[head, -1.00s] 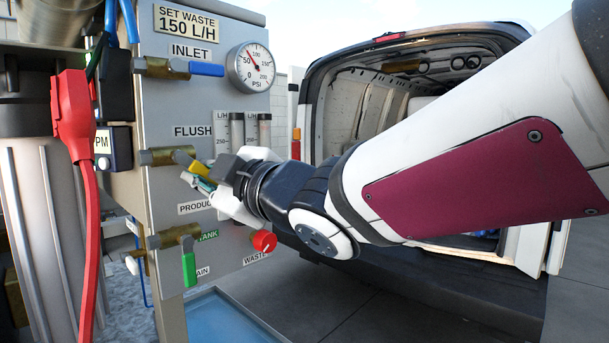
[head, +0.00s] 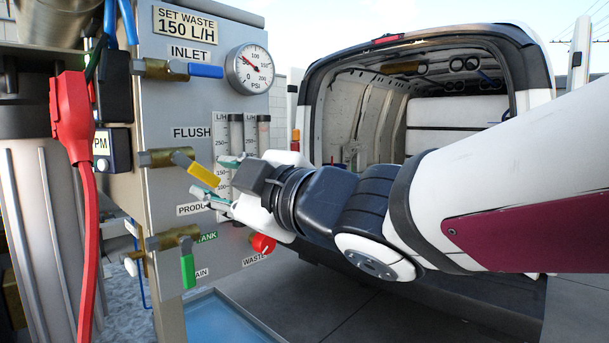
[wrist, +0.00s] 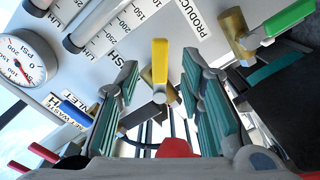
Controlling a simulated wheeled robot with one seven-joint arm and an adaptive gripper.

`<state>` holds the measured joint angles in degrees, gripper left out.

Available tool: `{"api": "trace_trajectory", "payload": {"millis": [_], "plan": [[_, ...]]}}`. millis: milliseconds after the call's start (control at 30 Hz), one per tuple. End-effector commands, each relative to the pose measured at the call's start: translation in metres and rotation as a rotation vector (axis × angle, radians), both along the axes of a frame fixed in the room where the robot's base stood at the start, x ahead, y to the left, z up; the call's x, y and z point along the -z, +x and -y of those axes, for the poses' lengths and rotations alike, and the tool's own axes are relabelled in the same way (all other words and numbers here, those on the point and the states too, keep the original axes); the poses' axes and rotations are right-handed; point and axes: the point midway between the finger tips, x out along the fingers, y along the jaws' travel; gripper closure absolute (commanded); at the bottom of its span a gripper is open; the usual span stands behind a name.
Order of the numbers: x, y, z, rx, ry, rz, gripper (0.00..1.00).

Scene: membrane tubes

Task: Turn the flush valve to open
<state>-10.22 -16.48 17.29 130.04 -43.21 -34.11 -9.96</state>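The flush valve, with a yellow lever (head: 204,176) on a brass body (head: 158,158), sits on the grey panel below the FLUSH label (head: 192,132). Its lever slants down to the right in the head view. In the wrist view the yellow lever (wrist: 160,62) shows between the fingers, clear of both. My gripper (head: 214,178) is open, its teal fingers spread above and below the lever's end. The wrist view also shows my gripper (wrist: 160,72) open and empty.
The blue inlet lever (head: 206,71) and pressure gauge (head: 250,68) are above. A green-handled valve (head: 188,268) and red waste knob (head: 263,244) are below. Flow tubes (head: 236,140) stand right of the valve. A red cable (head: 88,220) hangs left; an open van (head: 400,60) stands behind.

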Motion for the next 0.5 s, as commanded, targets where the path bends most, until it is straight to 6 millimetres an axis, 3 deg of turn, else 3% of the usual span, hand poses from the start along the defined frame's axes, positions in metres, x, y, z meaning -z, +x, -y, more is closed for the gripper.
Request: {"api": "trace_trajectory", "payload": {"millis": [233, 500], "plan": [[-0.001, -0.031, 0.035, 0.0, 0.001, 0.002, 0.65], [0.0, -0.045, 0.053, 0.0, 0.0, 0.0, 0.65]]}}
